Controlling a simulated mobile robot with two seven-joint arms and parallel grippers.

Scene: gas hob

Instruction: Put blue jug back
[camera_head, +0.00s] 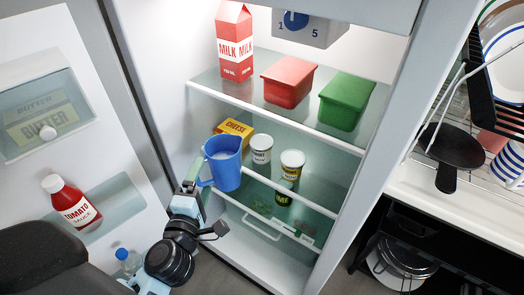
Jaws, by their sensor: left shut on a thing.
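The blue jug (224,163) is upright at the front of the open fridge, at the height of the middle shelf (312,199). Its handle is on its left side. My left gripper (198,178) comes up from below and is shut on the jug at the handle side. The jug overlaps the left part of the shelf front in the picture; I cannot tell whether it touches the shelf. My right gripper is not in view.
On the middle shelf are a yellow cheese pack (234,128), a white pot (261,148) and a jar (291,164). The upper shelf holds a milk carton (234,45), a red box (289,82) and a green box (345,101). The open door with tomato sauce (72,204) is left.

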